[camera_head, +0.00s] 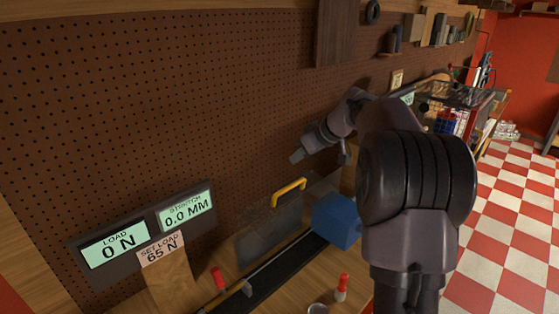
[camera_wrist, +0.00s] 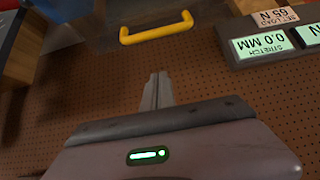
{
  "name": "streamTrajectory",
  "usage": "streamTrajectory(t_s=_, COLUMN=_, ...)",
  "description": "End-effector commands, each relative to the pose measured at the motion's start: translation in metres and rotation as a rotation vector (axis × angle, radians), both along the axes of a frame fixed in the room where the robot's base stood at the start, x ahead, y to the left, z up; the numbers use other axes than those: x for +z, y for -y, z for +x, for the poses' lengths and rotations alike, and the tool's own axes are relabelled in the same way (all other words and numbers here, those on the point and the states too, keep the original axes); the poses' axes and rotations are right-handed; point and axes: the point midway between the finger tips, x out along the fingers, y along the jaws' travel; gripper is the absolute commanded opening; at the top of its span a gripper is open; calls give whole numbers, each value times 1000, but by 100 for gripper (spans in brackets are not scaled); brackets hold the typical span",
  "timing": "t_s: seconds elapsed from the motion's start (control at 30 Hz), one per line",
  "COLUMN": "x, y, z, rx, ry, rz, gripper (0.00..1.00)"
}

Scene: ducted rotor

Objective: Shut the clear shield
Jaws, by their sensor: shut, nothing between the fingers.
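The clear shield (camera_head: 268,238) is a see-through panel at the back of a black rail on the bench, below the pegboard. Its yellow handle (camera_head: 289,190) stands at its upper right edge. The handle also shows at the top of the wrist view (camera_wrist: 157,28). I cannot tell the shield's exact angle. My gripper (camera_head: 297,158) is above the handle in the head view, apart from it. In the wrist view my gripper's fingers (camera_wrist: 157,88) are together and empty, pointing toward the handle with a gap between.
A blue block (camera_head: 337,220) stands right of the shield, by the black rail (camera_head: 270,275). A red-topped piece (camera_head: 218,278) and a red-and-white piece (camera_head: 341,287) stand in front. Load and stretch displays (camera_head: 145,230) are at left. The pegboard (camera_head: 160,110) is behind.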

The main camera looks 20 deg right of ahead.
Motion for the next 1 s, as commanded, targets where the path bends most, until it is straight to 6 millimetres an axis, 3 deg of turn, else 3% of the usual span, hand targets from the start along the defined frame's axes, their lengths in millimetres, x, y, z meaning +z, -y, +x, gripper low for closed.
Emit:
streamTrajectory(t_s=0.43, x=-72, y=-24, z=58, rx=2, ry=-4, rz=1, gripper=0)
streamTrajectory(t_s=0.7, x=-84, y=-11, z=26, rx=-1, ry=-2, rz=0, gripper=0)
streamTrajectory(t_s=1.0, x=-85, y=-11, z=22, rx=1, ry=-2, rz=0, gripper=0)
